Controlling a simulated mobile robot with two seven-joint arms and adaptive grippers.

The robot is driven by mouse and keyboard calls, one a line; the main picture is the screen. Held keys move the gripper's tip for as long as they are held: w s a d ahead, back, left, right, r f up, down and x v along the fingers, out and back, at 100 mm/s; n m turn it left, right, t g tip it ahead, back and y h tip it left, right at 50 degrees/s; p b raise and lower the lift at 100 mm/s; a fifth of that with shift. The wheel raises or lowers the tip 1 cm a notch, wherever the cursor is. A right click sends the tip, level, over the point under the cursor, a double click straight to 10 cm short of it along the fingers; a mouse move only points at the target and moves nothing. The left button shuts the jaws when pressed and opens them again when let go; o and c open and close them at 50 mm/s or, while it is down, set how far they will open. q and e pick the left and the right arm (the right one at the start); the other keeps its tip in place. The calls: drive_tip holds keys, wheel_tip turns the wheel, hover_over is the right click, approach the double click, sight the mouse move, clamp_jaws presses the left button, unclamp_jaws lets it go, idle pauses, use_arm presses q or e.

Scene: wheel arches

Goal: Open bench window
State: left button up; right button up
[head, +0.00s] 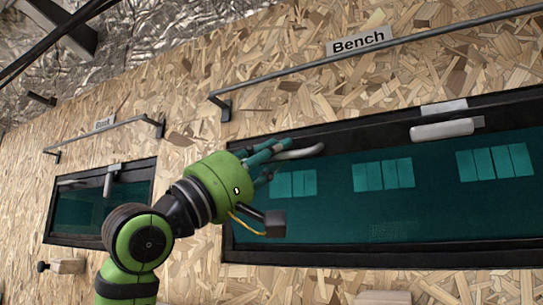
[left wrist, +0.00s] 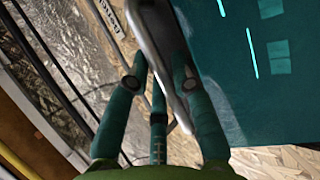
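The bench window (head: 400,230) is a wide teal pane in a black frame, under the "Bench" label (head: 358,41). It looks shut in the head view. A grey curved handle (head: 300,152) sits at its upper left, and a pale handle (head: 445,130) sits at its upper right. My left gripper (head: 275,155) is at the left handle. In the left wrist view the grey handle bar (left wrist: 166,60) runs between its teal fingers, with a gap between the two outer fingertips. The fingers look straight and open; contact is unclear. My right gripper is not in view.
A smaller dark window (head: 100,205) with its own handle is at the left in the chipboard wall. A metal rail (head: 370,52) runs above the bench window, and another rail (head: 105,132) runs above the small one. Wooden pieces (head: 383,297) stick out below.

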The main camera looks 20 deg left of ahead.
use_arm(q)
drive_tip(key=shift+o, duration=0.2)
drive_tip(key=v, duration=1.2)
drive_tip(key=shift+d, duration=0.1)
